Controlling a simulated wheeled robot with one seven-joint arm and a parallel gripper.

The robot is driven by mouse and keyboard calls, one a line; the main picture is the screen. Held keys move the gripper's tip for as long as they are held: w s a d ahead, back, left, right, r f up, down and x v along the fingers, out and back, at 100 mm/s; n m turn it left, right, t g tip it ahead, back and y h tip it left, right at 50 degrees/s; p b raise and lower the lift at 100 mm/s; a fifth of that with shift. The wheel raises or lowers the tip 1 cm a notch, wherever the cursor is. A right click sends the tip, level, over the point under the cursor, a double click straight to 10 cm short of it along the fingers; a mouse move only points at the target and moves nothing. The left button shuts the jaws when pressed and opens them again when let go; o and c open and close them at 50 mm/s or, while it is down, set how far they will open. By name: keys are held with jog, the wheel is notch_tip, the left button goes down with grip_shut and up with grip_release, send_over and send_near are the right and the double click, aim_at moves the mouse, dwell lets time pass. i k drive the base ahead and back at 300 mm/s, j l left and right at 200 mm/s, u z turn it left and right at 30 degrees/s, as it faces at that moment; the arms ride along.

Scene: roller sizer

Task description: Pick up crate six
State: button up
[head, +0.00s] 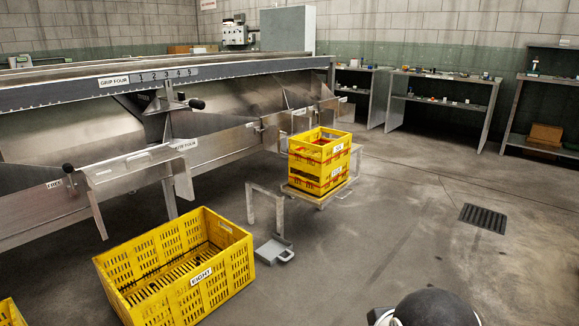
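Two yellow crates appear stacked on a low metal stand (300,196) at the centre. The upper crate (318,153) has a short label that may read "six", but it is too small to be sure. Something reddish shows inside it. The lower crate (311,178) also bears a small label I cannot read for certain. A larger yellow crate (213,284), labelled "EIGHT", stands empty on the floor at the lower left. A rounded dark part at the bottom right seems to be mine; no gripper fingers show.
A long steel sizer (225,130) with chutes fills the left. A small metal frame (271,213) with a foot plate stands left of the stack. Another yellow crate (9,314) is cut off at lower left. A floor drain (484,218) lies right; the floor between is clear.

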aim_at(321, 148)
jog(key=i+l, duration=0.7)
jog(key=i+l+u, duration=0.15)
jog(key=u, duration=0.55)
jog(key=i+l+u, duration=0.35)
jog(key=i+l, duration=0.2)
jog(key=l, duration=0.2)
jog(key=i+l+u, duration=0.2)
jog(key=l, duration=0.2)
jog(key=i+l+u, duration=0.15)
jog(key=l, duration=0.3)
jog(key=i+l, duration=0.25)
jog(key=l, duration=0.2)
jog(key=i+l, duration=0.3)
jog(key=l, duration=0.15)
